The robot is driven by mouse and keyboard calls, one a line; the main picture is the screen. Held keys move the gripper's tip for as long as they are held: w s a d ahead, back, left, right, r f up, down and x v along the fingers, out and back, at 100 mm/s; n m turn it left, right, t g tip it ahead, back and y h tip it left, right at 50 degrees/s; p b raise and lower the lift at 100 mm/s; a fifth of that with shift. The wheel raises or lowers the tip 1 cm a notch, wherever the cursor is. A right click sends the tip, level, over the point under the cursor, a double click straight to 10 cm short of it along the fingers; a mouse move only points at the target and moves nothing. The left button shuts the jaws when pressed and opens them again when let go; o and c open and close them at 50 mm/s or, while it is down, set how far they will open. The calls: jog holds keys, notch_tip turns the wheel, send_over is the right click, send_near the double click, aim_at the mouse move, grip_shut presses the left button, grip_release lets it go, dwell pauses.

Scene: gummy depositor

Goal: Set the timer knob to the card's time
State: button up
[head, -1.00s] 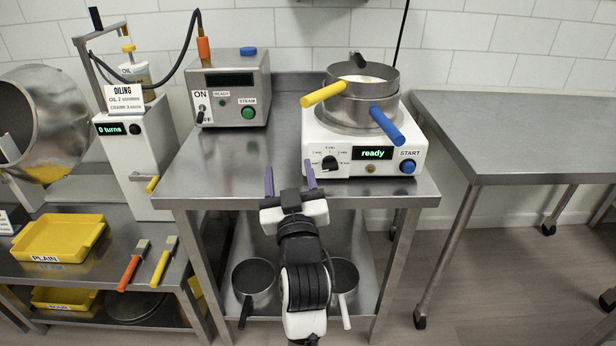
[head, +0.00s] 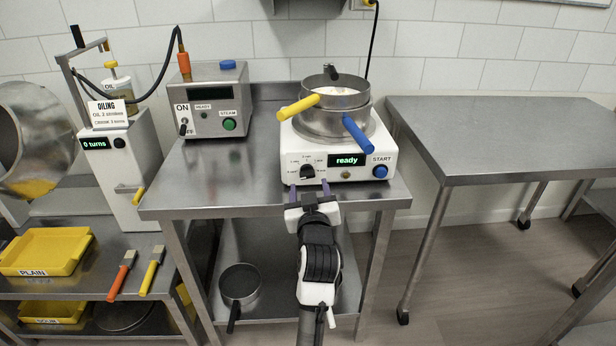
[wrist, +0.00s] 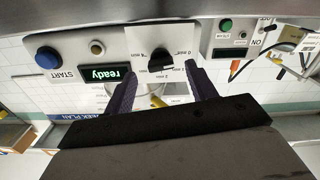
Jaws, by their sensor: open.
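The timer knob (head: 308,171) is a black knob on the left front of the white shaker machine (head: 340,172), with minute marks around it. In the wrist view, which is upside down, the knob (wrist: 160,62) sits on a white panel between my fingertips in the picture. Its exact setting is too small to read. My gripper (head: 309,186) is open, its two purple fingers just in front of and slightly below the knob; contact does not show. A sheet headed "WEEK PLAN" (wrist: 65,116) is partly in the wrist view, its text hidden or unreadable.
Beside the knob are a lit "ready" display (head: 347,160) and a blue START button (head: 380,172). Stacked sieves (head: 333,120) with yellow and blue handles stand on top. A steamer box (head: 215,105) and an OILING card (head: 109,113) are to the left. The right table (head: 490,130) is bare.

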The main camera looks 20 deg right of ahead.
aim_at(307, 173)
jog(key=shift+x, duration=1.9)
jog(key=shift+c, duration=0.5)
jog(key=c, duration=0.9)
jog(key=shift+p, duration=0.3)
